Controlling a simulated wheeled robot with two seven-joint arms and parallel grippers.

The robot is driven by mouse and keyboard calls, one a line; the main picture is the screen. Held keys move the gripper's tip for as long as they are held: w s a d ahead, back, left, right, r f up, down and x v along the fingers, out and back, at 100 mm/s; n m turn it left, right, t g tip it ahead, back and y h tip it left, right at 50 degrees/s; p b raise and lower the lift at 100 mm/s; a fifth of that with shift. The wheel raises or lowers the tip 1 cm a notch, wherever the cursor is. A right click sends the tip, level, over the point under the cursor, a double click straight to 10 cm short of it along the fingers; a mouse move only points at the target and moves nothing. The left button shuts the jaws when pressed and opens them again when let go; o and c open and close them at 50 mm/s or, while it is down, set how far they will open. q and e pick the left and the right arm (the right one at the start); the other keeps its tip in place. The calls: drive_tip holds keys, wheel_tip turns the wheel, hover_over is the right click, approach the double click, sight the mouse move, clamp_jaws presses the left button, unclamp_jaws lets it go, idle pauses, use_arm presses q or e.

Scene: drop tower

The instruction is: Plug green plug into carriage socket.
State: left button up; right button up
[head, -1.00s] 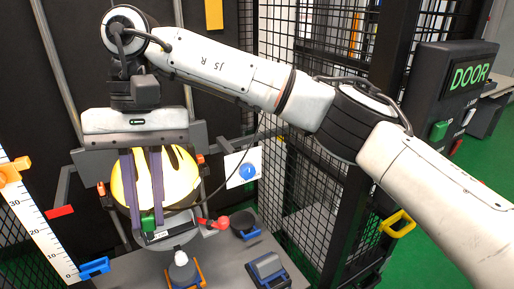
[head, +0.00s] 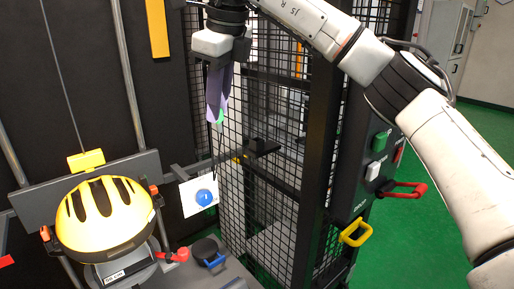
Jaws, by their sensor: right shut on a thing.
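My right gripper (head: 218,108) hangs in the upper middle of the head view, fingers pointing down. Its purple fingers are shut on the green plug (head: 220,117), of which only a small part shows between the tips. A thin dark cable seems to hang below it. The carriage (head: 140,170) is a grey plate at the left, behind a yellow helmet (head: 105,215). The gripper is above and to the right of the carriage, well apart from it. I cannot make out the carriage socket for certain. My left gripper is not in view.
A white card with a blue disc (head: 187,208) stands below the gripper. Black mesh fencing (head: 270,165) is close behind and right. A black cup (head: 205,248) and a red lever (head: 175,256) are low in front. A button box (head: 363,165) is at the right.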

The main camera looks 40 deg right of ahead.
drive_tip(key=d+r+m+h, duration=0.2)
drive_tip(key=d+r+m, duration=0.2)
drive_tip(key=d+m, duration=0.4)
drive_tip(key=shift+s+d+m+g, duration=0.25)
drive_tip(key=shift+d+m+g, duration=0.05)
drive_tip(key=shift+d+g, duration=0.15)
drive_tip(key=shift+r, duration=0.1)
wheel_tip(320, 180, down, 10)
drive_tip(key=shift+r, duration=0.1)
clamp_jaws()
drive_tip(key=o, duration=0.8)
unclamp_jaws()
